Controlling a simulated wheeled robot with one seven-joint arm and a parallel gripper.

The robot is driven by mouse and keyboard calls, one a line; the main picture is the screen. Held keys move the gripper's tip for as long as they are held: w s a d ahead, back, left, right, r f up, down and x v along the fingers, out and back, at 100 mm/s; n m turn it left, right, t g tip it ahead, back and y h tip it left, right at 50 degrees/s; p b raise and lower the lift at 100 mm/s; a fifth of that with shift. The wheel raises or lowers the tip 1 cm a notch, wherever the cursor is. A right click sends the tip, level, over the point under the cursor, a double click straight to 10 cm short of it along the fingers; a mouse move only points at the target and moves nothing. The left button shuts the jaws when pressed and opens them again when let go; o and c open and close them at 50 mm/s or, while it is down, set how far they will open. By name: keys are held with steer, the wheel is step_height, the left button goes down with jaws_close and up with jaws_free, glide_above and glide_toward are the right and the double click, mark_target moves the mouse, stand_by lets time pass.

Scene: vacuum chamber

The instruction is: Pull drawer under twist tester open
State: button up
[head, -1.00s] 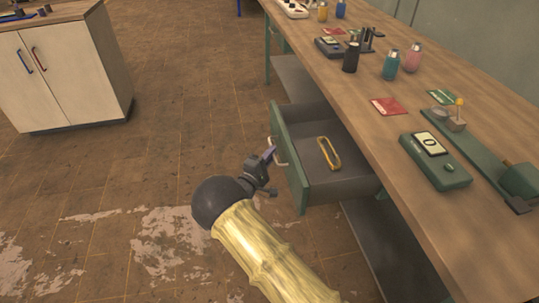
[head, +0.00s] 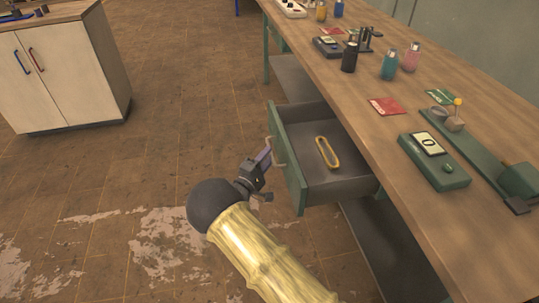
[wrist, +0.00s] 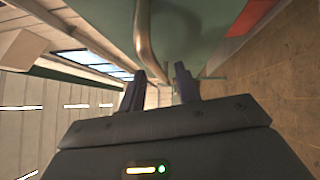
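The drawer (head: 290,172) with a green front stands pulled out from under the workbench, its grey inside showing. A yellow oblong ring (head: 327,153) lies in it. The long green device with a clamp and yellow knob (head: 475,150), likely the twist tester, sits on the bench above and to the right. My gripper (head: 265,152) is at the drawer's handle (wrist: 143,35), outside the front. In the wrist view my gripper's dark fingers (wrist: 160,78) are apart, with the handle beside the left fingertip. I cannot tell whether they touch.
The wooden bench top (head: 350,92) runs along the right, with a green display box (head: 435,165), bottles and red and green cards on it. A white cabinet (head: 62,70) stands at the upper left. The floor (head: 180,130) between is clear.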

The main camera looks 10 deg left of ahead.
steer(key=p+v, duration=0.1)
steer(key=v, duration=1.5)
